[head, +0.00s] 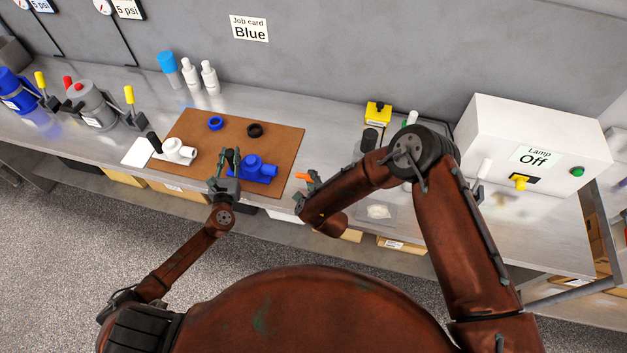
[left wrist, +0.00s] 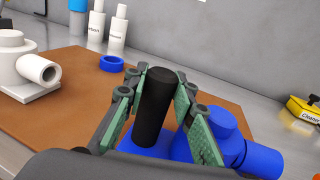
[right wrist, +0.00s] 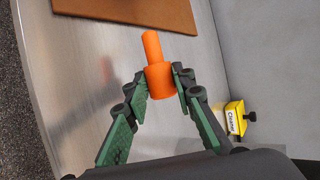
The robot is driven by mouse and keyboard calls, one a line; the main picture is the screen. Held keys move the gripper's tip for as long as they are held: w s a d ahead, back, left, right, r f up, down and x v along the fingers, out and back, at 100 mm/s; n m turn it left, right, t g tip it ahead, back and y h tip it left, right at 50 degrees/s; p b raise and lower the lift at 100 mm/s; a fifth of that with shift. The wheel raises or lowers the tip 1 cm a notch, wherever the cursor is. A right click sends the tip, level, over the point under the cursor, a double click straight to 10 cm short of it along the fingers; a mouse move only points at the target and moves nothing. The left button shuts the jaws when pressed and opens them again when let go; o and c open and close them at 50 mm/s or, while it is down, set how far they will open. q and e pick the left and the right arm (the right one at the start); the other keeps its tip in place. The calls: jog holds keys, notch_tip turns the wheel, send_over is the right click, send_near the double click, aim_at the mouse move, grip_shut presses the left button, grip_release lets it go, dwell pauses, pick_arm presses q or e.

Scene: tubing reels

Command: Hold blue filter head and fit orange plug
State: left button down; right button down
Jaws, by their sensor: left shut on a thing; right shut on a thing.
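The blue filter head (head: 262,170) sits on the brown board, towards its front right. My left gripper (head: 230,160) is shut on its upright black handle (left wrist: 155,105); the blue body (left wrist: 225,140) shows below and to the right in the left wrist view. My right gripper (head: 308,180) is shut on the orange plug (right wrist: 157,75), near its fingertips. The plug (head: 302,176) is held to the right of the filter head, apart from it. In the right wrist view the plug's thinner end points away from the gripper, towards the brown board.
The brown board (head: 200,130) also carries a blue ring (head: 216,123), a black ring (head: 255,130) and, at its left, a white filter head (head: 178,151). Bottles stand behind it. A job card (head: 249,28) reads Blue.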

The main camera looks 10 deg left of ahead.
jog(key=shift+a, duration=0.65)
jog(key=shift+w+a, duration=0.1)
jog(key=shift+a, duration=2.15)
jog(key=shift+w+a, duration=0.1)
jog(key=shift+a, duration=2.45)
jog(key=c, duration=1.6)
grip_release()
jog(key=shift+o, duration=0.3)
jog(key=shift+r, duration=0.1)
jog(key=v, duration=1.2)
